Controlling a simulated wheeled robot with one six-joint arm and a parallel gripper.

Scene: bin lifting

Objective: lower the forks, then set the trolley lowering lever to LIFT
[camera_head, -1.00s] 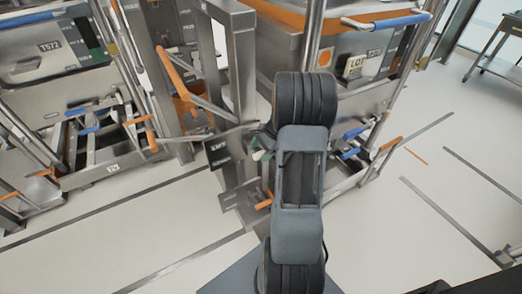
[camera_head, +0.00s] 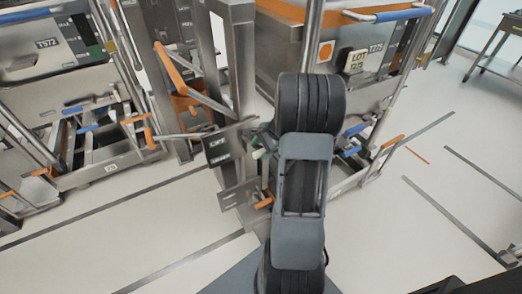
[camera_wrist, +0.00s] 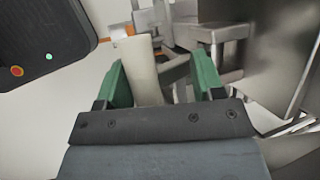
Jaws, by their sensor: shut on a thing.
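The trolley with its steel post (camera_head: 243,60) stands in the middle of the head view. A dark plate with white lettering, LIFT at its top, (camera_head: 222,146) sits on it, left of my gripper. My gripper (camera_head: 262,154) is mostly hidden behind my wrist in the head view; only a bit of green shows. In the wrist view my gripper (camera_wrist: 163,78) has two green fingers shut on a pale cream lever handle (camera_wrist: 145,72), which lies closer to the left finger. The lever's pivot and setting cannot be made out. The forks cannot be clearly told.
An orange-tipped bar (camera_head: 149,138) reaches left from the post. An orange pedal (camera_head: 264,202) is low below the plate.

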